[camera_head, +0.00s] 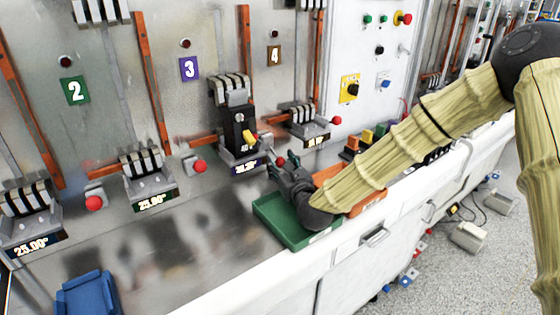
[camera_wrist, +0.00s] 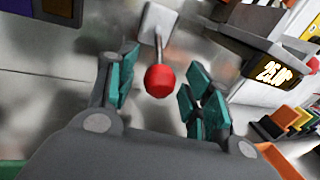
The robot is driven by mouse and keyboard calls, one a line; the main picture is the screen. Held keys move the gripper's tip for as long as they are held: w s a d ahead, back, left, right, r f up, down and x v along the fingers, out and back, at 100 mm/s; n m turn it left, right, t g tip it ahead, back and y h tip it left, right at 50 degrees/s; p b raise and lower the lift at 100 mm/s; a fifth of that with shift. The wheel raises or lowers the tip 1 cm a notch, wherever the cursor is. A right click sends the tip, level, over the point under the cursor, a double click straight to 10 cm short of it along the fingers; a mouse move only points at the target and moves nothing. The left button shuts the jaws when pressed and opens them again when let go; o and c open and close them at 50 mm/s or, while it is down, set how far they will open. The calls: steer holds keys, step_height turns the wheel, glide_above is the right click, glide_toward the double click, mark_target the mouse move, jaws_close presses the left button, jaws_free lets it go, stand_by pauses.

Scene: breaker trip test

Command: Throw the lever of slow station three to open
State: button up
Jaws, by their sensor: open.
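Station three has a purple sign (camera_head: 189,68) and a tall black breaker unit (camera_head: 238,127) with a yellow handle (camera_head: 250,137). To its right is a lever with a red ball knob (camera_head: 280,161). In the wrist view, the red knob (camera_wrist: 159,81) sits on a thin rod rising to a pale plate (camera_wrist: 158,20). My gripper (camera_head: 284,171) is open at this knob. Its teal fingers (camera_wrist: 160,92) are on either side of the knob, with visible gaps, so it is not gripped. In the head view, my gripper hides part of the lever.
Other red-knob levers stand left (camera_head: 199,166) and right (camera_head: 336,120). A green tray (camera_head: 283,233) lies under my gripper, with an orange tray (camera_head: 372,203) beside it. A blue chair-like object (camera_head: 86,293) is at lower left. The middle-left bench top is clear.

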steer(key=shift+w+a, duration=0.1)
steer(key=shift+w, duration=0.25)
jaws_close()
steer(key=shift+a, duration=0.15)
steer(key=shift+r, duration=0.1)
